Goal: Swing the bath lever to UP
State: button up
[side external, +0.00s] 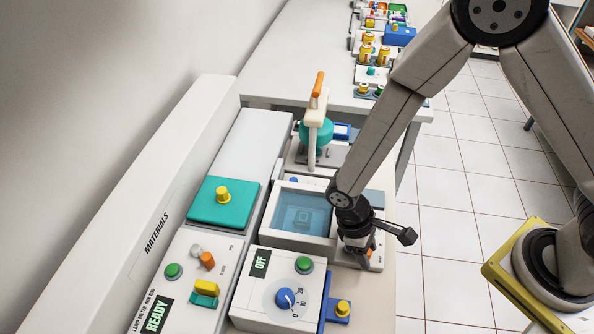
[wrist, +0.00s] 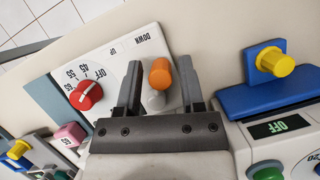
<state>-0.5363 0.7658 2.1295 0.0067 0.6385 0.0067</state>
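The bath lever shows in the wrist view as an orange rounded grip (wrist: 160,75) on a pale stem, on a white panel (wrist: 118,58) marked UP and DOWN. UP is to the left and DOWN to the right in that view. The grip looks nearer the DOWN mark. My gripper (wrist: 161,88) is open, with one dark finger on each side of the lever and visible gaps to both. In the side view my gripper (side external: 358,248) is low over the panel right of the water bath (side external: 303,213) and hides most of the lever.
A red dial (wrist: 86,95) sits left of the lever on the same panel. A blue block with a yellow knob (wrist: 275,62) stands to the right, beside an OFF display (wrist: 281,126). In the side view a teal unit with an orange-handled lever (side external: 317,100) stands behind the bath.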

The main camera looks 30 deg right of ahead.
grip_shut()
jog(key=shift+d+n, duration=0.15)
jog(key=shift+n, duration=0.25)
jog(key=n, duration=0.1)
jog(key=d+n+t+h, duration=0.1)
jog(key=n, duration=0.1)
jog(key=w+n, duration=0.1)
jog(key=n, duration=0.1)
jog(key=shift+d+t+h, duration=0.25)
jog(key=shift+t+h, duration=0.05)
jog(key=shift+h, duration=0.1)
jog(key=n, duration=0.2)
jog(key=w+n+t, duration=0.1)
jog(key=shift+d+n, duration=0.35)
jog(key=shift+n, duration=0.05)
jog(key=shift+w+d+n+t, duration=0.1)
jog(key=shift+w+n+t, duration=0.2)
jog(key=shift+n, duration=0.35)
jog(key=shift+w+d+n+t, duration=0.15)
jog(key=shift+n+t, duration=0.15)
jog(key=shift+n, duration=0.35)
jog(key=shift+a, duration=0.1)
jog(key=shift+o, duration=1.7)
grip_release()
